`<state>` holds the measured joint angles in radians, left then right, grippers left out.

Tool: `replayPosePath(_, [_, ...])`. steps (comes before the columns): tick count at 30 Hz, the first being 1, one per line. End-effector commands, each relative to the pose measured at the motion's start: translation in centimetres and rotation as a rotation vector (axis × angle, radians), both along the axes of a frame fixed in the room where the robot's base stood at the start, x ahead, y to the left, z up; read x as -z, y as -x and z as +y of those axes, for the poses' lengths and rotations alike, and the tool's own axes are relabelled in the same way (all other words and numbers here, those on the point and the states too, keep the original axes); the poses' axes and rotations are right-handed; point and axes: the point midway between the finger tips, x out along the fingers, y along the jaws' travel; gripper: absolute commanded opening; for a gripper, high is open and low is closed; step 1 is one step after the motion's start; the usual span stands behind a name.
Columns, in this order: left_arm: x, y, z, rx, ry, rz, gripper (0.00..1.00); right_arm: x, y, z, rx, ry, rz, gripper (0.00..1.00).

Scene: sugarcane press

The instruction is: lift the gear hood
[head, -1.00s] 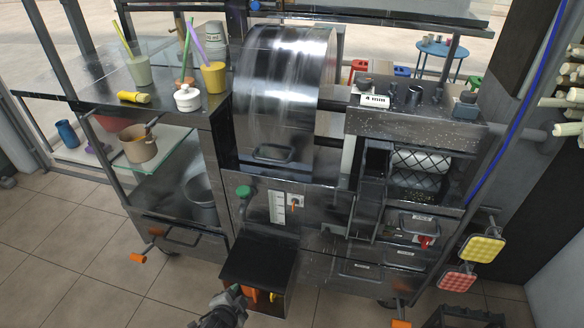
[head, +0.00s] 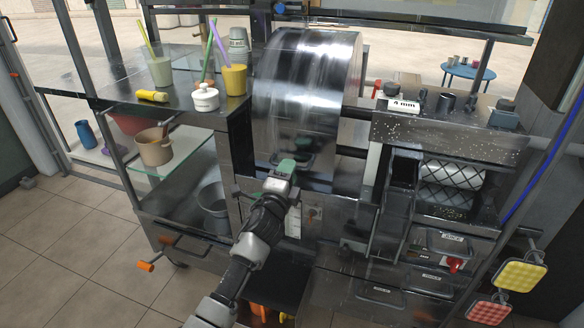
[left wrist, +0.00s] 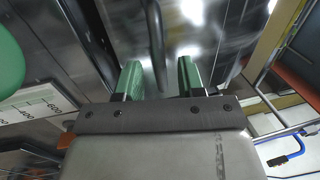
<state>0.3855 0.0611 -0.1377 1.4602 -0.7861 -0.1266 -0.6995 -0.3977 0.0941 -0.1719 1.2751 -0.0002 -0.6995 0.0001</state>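The gear hood (head: 308,90) is a large shiny curved metal cover in the middle of the press, and it sits down. Its handle is a dark bar low on its front, partly hidden by my gripper in the head view; a dark bar (left wrist: 157,45), likely this handle, shows in the left wrist view. My left gripper (head: 284,168) is in front of the hood's lower edge. Its green fingers (left wrist: 158,78) are apart, with the bar seen between them; I cannot tell whether they touch it. My right gripper is not in view.
A green knob (left wrist: 8,62) and a white scale (left wrist: 40,108) are beside the left gripper. A chute (head: 395,200) and drawers (head: 430,282) are at the right.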

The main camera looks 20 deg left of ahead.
Motion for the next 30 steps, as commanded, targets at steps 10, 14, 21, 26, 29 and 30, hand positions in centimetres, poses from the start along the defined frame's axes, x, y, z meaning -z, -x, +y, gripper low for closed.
replayPosePath(10, [-0.4,-2.6,-0.1,0.0,0.002,0.001,0.39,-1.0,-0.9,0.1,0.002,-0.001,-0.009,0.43])
replayPosePath(14, [-0.4,-2.6,-0.1,0.0,0.002,0.001,0.39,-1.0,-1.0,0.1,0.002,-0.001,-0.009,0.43])
replayPosePath(21, [-0.4,-2.6,-0.1,0.0,0.002,0.001,0.14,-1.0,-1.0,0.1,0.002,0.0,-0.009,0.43])
replayPosePath(26, [-0.4,-2.6,-0.1,0.0,0.002,0.001,0.0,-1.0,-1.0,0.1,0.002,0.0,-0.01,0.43])
replayPosePath(29, [-0.4,-2.6,-0.1,0.0,0.002,0.001,0.0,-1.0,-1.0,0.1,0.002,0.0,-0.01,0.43])
replayPosePath(30, [-0.4,-2.6,-0.1,0.0,0.002,0.001,0.0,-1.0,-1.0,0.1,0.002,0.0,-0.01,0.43])
